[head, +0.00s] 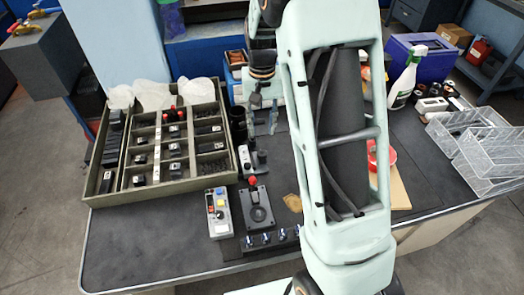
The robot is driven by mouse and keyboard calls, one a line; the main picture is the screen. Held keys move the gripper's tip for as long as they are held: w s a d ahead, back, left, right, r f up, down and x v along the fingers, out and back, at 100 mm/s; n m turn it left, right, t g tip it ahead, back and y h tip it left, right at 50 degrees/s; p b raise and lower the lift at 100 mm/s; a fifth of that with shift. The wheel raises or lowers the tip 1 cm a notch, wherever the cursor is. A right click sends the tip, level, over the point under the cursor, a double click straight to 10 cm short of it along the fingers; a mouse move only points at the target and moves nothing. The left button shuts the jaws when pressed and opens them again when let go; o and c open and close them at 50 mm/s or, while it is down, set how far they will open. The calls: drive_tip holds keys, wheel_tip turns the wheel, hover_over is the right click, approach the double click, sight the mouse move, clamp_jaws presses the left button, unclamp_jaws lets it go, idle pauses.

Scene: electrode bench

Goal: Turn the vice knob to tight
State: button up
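My gripper (261,116) hangs at the end of my arm, over the back middle of the bench, small and pointing down. Its fingers blend with grey-blue parts around them, so I cannot tell whether they are open or touching anything. I cannot clearly make out the vice or its knob; the clutter under my gripper and my large pale arm hide part of that area. A small grey device (245,158) stands just in front of my gripper.
A compartment tray (108,188) with dark parts fills the bench's left. A joystick box (258,212), a button box (218,222) and a switch row (268,240) stand at the front. A spray bottle (402,85) and clear bins (490,150) are right. The front-left bench (140,240) is clear.

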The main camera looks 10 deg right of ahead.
sight(262, 153)
wheel_tip(262, 153, down, 10)
drive_tip(key=shift+f, duration=0.2)
drive_tip(key=shift+c, duration=0.3)
clamp_jaws()
